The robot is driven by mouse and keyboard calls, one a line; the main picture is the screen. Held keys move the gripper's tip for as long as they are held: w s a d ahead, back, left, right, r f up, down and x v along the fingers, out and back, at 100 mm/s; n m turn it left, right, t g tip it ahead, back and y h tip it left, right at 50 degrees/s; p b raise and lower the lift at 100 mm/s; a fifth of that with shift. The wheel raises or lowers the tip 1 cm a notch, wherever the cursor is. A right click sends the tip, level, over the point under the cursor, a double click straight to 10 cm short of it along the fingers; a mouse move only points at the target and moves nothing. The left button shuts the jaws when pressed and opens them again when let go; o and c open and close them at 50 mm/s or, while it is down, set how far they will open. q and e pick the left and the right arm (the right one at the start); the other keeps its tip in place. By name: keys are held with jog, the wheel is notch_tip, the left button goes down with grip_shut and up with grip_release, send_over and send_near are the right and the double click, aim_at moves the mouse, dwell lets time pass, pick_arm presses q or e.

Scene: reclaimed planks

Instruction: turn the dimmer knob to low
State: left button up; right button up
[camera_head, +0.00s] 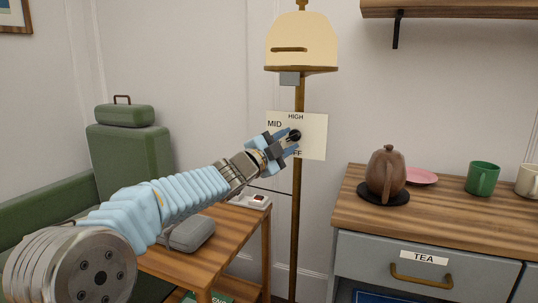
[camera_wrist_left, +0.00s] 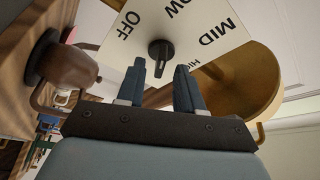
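The dimmer knob (camera_head: 295,135) is small and black, on a white label plate (camera_head: 316,140) fixed to the lamp pole. In the head view the plate reads HIGH at the top, MID at left and part of OFF below. The left wrist view shows the knob (camera_wrist_left: 160,50) with a raised ridge, and OFF, LOW, MID and HIGH around it. Which mark the knob points to is unclear. My left gripper (camera_head: 287,143) is at the plate, its two blue-grey fingers (camera_wrist_left: 160,66) apart. The knob lies just beyond the gap between the fingertips, apparently not gripped. My right gripper is out of view.
The lamp's cream shade (camera_head: 301,42) is above the plate on a thin brass pole (camera_head: 296,220). A wooden side table (camera_head: 232,235) with a grey case (camera_head: 187,233) is below my left arm. A brown teapot (camera_head: 386,173) stands on the cabinet (camera_head: 440,215) at right.

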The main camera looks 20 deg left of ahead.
pick_arm(q)
jog(key=b+v, duration=0.1)
jog(key=v, duration=1)
jog(key=shift+s+b, duration=0.3)
jog(key=shift+s, duration=0.1)
jog(key=shift+a+f, duration=0.1)
jog(key=w+d+f+n+g+y+p, duration=0.1)
jog(key=d+f+n+g, duration=0.2)
jog(key=f, duration=0.9)
jog(key=d+f+n+g+y, duration=0.1)
jog(key=d+f+n+g, duration=0.15)
jog(key=f, duration=0.95)
jog(key=w+d+f+n+g+y+p, duration=0.15)
jog(key=f+n, duration=0.25)
jog(key=f, duration=0.9)
jog(key=s+d+f+n+g, duration=0.25)
jog(key=s+f, duration=0.35)
jog(key=f, duration=0.3)
jog(key=s+d+f+n+g, duration=0.1)
jog(key=s+f+n+g, duration=0.25)
jog(key=s+f, duration=0.4)
jog(key=s+d+f+n+g, duration=0.1)
jog(key=s+f+g, duration=0.1)
jog(key=s+f, duration=0.2)
jog(key=s+d+f+n+g, duration=0.2)
jog(key=s+f, duration=0.3)
jog(key=s, duration=0.6)
jog(key=shift+g+p, duration=0.4)
jog(key=shift+g, duration=0.1)
